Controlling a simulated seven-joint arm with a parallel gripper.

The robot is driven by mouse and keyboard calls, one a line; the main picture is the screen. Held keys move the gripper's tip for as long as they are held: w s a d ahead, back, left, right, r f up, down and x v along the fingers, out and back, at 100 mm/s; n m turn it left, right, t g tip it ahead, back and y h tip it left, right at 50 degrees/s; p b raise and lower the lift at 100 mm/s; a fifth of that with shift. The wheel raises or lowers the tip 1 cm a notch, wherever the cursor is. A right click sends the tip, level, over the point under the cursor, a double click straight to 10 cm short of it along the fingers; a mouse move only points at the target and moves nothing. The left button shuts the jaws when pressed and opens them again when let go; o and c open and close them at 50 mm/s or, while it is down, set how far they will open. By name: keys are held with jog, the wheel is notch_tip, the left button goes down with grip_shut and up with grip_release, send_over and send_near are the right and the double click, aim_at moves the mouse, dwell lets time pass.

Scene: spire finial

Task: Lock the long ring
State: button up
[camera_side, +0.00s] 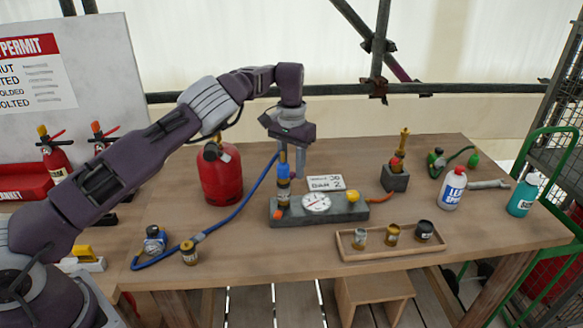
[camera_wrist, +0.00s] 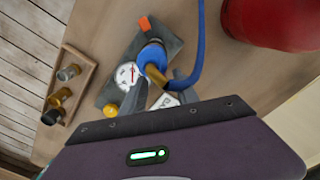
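A blue hose coupling (camera_side: 284,172) with a dark lower body stands upright on the left part of a grey block (camera_side: 346,212). The block carries a round white gauge (camera_side: 316,203), a yellow knob and an orange piece. In the wrist view the coupling (camera_wrist: 151,56) shows a blue collar and a brass part. My gripper (camera_side: 287,172) points down at the coupling. In the wrist view its fingers (camera_wrist: 160,93) are apart, around or just beside the brass part; contact cannot be told. Which part is the long ring I cannot tell.
A red gas cylinder (camera_side: 220,175) stands left of the block, with the blue hose (camera_side: 240,208) crossing the table. A wooden tray (camera_side: 390,250) with small fittings lies in front. A dark stand (camera_side: 395,180) with a brass fitting, a white bottle (camera_side: 452,188) and a teal bottle (camera_side: 523,195) are right.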

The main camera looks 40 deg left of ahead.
jog(key=shift+f, duration=0.3)
grip_shut()
jog(key=shift+a+n, duration=0.1)
jog(key=shift+n, duration=0.2)
jog(key=n, duration=0.1)
jog(key=a+n, duration=0.1)
jog(key=n, duration=0.1)
jog(key=shift+s+n, duration=0.15)
jog(key=shift+n, duration=0.15)
jog(key=n, duration=0.2)
jog(key=s+a+n, duration=0.1)
jog(key=n, duration=0.4)
jog(key=shift+s+a, duration=0.3)
jog(key=shift+a, duration=0.1)
jog(key=shift+s+a+n, duration=0.1)
jog(key=shift+s+n, duration=0.25)
jog(key=shift+n, duration=0.8)
jog(key=shift+s+a+n, duration=0.1)
jog(key=shift+s+n, duration=0.25)
jog(key=shift+n, duration=0.8)
